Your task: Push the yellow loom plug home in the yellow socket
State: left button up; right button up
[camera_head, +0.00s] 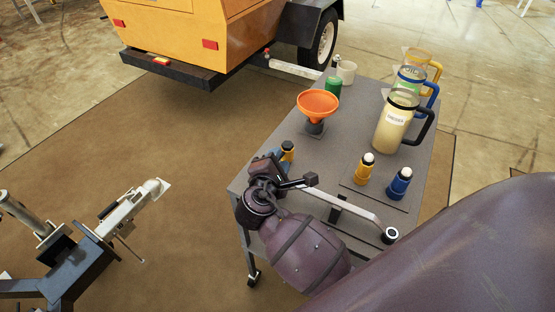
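My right gripper (275,162) reaches over the left edge of the grey table, at the end of my dark purple arm. A yellow cylinder with a pale top (364,170) and a blue one with a pale top (399,184) stand upright on the right part of the table. I cannot make out a yellow socket for certain. My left gripper is not in view.
The table (340,147) holds an orange funnel (317,105), a green container (334,87) and several jugs (391,120). A grey bar with a black-ringed end (345,207) lies near the front. A yellow trailer (180,35) stands behind. Brown floor (150,150) lies open to the left.

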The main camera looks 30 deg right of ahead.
aim_at(282, 156)
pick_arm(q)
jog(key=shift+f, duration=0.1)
pick_arm(e)
jog(key=shift+f, duration=0.1)
jog(key=shift+f+b, duration=0.1)
jog(key=shift+b, duration=0.4)
jog(key=v, duration=0.2)
jog(key=r+p+v, duration=0.1)
jog(key=v, duration=0.1)
jog(key=shift+s+d, duration=0.1)
jog(key=shift+s, duration=0.15)
jog(key=v, duration=0.5)
jog(key=shift+s, duration=0.2)
jog(key=shift+s+a+r, duration=0.1)
jog(key=shift+s+a, duration=0.25)
jog(key=shift+s, duration=0.05)
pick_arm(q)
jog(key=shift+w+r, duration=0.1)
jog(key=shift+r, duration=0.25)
pick_arm(e)
jog(key=shift+a, duration=0.1)
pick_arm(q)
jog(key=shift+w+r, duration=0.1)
pick_arm(e)
jog(key=shift+s, duration=0.1)
